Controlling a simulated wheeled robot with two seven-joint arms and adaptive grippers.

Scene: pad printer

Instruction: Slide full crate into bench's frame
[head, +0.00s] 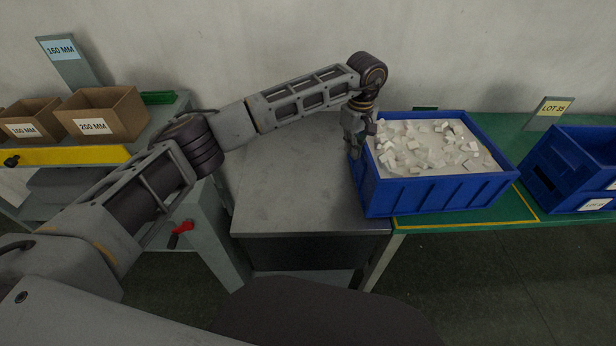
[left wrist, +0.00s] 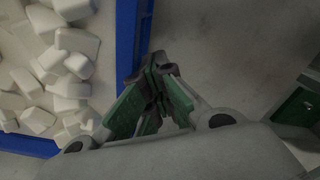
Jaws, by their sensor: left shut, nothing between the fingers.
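The full crate (head: 440,193) is a blue open bin filled with white blocks, which also shows at the upper left of the left wrist view (left wrist: 126,45). In the head view it sits on the green bench (head: 470,219), its left end at or slightly over the grey metal cabinet top. The bench's frame is a yellow outline (head: 527,203), seen beside and in front of the crate; the rest is hidden under it. My left gripper (head: 357,150) is shut and empty at the crate's left wall. In the left wrist view its fingertips (left wrist: 158,75) are next to that wall; contact is unclear. My right gripper is not in view.
A second blue crate (head: 575,172) stands on the bench at the right, by a "LOT 35" sign (head: 548,112). The grey cabinet top (head: 290,180) is clear. Cardboard boxes (head: 103,113) stand at the far left behind a yellow rail (head: 70,156).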

